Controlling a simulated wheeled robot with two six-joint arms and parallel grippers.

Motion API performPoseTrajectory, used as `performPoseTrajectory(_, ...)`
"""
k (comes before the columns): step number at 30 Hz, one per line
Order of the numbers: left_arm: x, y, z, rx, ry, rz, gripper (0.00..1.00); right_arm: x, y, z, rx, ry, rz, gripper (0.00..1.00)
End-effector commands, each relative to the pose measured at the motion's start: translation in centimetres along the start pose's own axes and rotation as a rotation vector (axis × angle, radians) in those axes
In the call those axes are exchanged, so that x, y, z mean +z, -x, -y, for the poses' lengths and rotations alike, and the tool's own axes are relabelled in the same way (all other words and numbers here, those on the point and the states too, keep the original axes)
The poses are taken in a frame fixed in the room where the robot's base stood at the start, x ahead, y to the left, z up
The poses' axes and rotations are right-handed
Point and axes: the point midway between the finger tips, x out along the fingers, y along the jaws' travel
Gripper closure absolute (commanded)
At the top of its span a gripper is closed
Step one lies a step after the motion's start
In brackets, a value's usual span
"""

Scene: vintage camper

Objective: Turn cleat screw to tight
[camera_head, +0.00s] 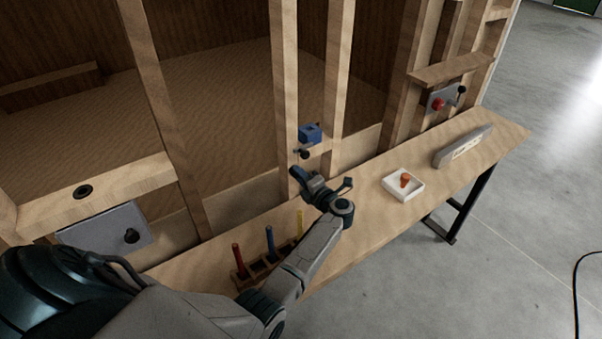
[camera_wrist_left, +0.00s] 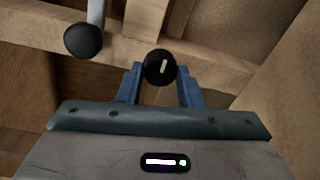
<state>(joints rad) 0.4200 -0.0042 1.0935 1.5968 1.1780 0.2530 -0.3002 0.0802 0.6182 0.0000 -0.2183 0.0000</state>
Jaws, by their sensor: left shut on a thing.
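A round black knob with a white line, which I take as the cleat screw (camera_wrist_left: 160,68), sits between the blue fingers of my left gripper (camera_wrist_left: 161,90) in the left wrist view. The white line is near upright, leaning slightly right. The fingers are shut on the knob's sides. In the head view my left gripper (camera_head: 299,172) is at the wall stud, just below a small blue block (camera_head: 310,132) and a black ball knob (camera_head: 303,153). I cannot make out the screw there. My right gripper is not in view.
In the wrist view a black ball on a grey rod (camera_wrist_left: 83,40) hangs close at upper left. The bench (camera_head: 370,218) holds a rack (camera_head: 262,268) with coloured-handled tools under my arm, a white tray (camera_head: 403,190) with an orange piece, and a grey bar (camera_head: 463,147).

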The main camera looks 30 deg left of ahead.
Motion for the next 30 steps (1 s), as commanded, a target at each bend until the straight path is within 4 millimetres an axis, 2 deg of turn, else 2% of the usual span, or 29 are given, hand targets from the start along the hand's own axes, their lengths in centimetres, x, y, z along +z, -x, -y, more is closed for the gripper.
performPoseTrajectory(3, 0.1, 0.1, -0.2, -0.002, -0.112, -0.005, 0.90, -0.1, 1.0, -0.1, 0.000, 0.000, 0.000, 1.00)
performPoseTrajectory(15, 0.1, 0.1, 0.0, 0.001, -0.417, -0.019, 0.90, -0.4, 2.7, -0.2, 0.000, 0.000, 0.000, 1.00)
performPoseTrajectory(30, 0.1, 0.1, 0.1, 0.004, -0.553, -0.026, 0.90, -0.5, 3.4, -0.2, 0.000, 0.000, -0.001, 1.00)
